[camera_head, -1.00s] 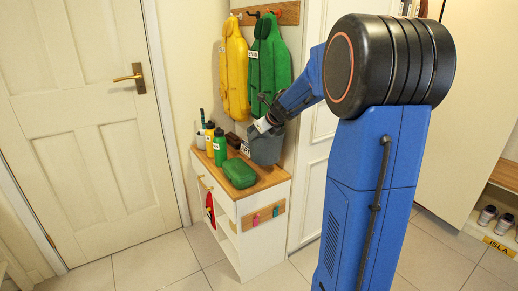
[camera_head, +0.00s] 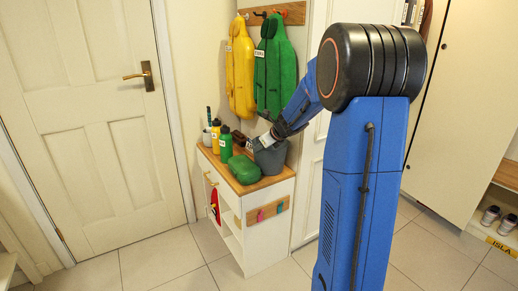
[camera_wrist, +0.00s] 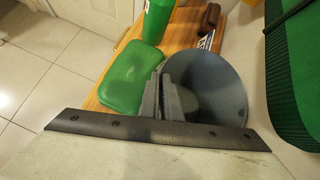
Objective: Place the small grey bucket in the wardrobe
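The small grey bucket (camera_head: 271,158) is at the right end of the low cabinet's wooden top, close to the edge. I cannot tell whether its base touches the wood. In the wrist view the bucket (camera_wrist: 218,85) shows its open, empty inside. My gripper (camera_head: 264,142) is at the bucket's left rim. In the wrist view the fingers (camera_wrist: 163,92) are close together, with the rim's near-left side between them. No wardrobe is named by a label that I can read; a tall cream cupboard (camera_head: 462,100) stands at the right.
A green box (camera_head: 243,170) lies just left of the bucket, with a green bottle (camera_head: 225,144) and a yellow bottle (camera_head: 215,136) behind it. Green and yellow coats (camera_head: 274,70) hang above. The tiled floor in front is clear.

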